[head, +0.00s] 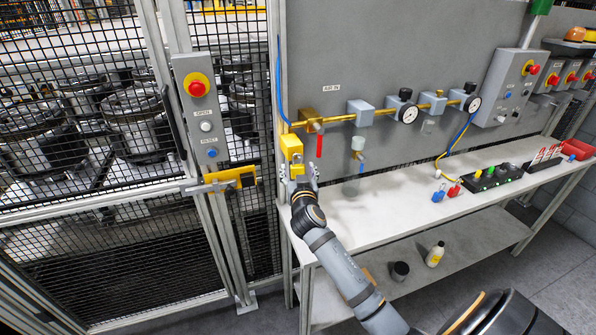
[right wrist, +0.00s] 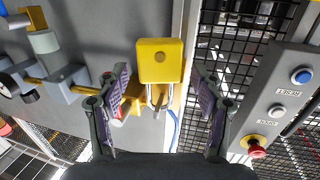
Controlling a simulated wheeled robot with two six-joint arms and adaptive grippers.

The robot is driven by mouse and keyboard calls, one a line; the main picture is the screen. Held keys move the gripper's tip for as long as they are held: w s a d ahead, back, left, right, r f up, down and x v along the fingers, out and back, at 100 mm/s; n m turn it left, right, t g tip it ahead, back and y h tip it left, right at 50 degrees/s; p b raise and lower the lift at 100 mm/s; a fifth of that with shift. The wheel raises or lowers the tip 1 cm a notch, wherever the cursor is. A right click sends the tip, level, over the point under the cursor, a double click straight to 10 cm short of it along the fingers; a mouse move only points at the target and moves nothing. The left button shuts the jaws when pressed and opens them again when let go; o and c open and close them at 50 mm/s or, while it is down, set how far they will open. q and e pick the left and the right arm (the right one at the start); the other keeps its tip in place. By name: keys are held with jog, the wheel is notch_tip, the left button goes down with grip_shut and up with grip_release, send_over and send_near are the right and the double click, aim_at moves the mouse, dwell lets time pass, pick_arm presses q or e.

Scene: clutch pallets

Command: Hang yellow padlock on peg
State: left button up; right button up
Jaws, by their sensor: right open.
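The yellow padlock (head: 293,150) is at the left edge of the grey panel, just under the left end of the brass pipe. In the right wrist view, which is upside down, its yellow body (right wrist: 160,62) shows with the metal shackle pointing to the picture's bottom. A small dark piece shows by the shackle; I cannot tell whether it is the peg or whether the shackle goes around it. My right gripper (head: 299,174) is open, its fingers (right wrist: 161,78) on both sides of the padlock with gaps visible. My left gripper is not in view.
A valve with a red handle (head: 319,143) is close to the right of the padlock. The mesh fence and its button box (head: 203,110) stand to the left. Blue and red padlocks (head: 455,188) lie on the white bench (head: 385,215), whose left part is clear.

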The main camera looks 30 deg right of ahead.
jog(key=v, duration=1.2)
jog(key=s+a+f+n+g+y, duration=0.35)
jog(key=s+f+g, duration=0.25)
jog(key=s+f, duration=0.4)
jog(key=s+a+f+n+g+y, duration=0.35)
jog(key=s+f+g, duration=0.25)
jog(key=s+f, duration=0.4)
jog(key=s+d+f+m+g, duration=0.1)
jog(key=s+f, duration=0.1)
jog(key=f, duration=1.2)
jog(key=s+d+f, duration=0.1)
jog(key=f, duration=1.3)
jog(key=s+d+f+g, duration=0.1)
jog(key=s+f, duration=1.3)
jog(key=s, duration=0.4)
jog(key=shift+f, duration=0.35)
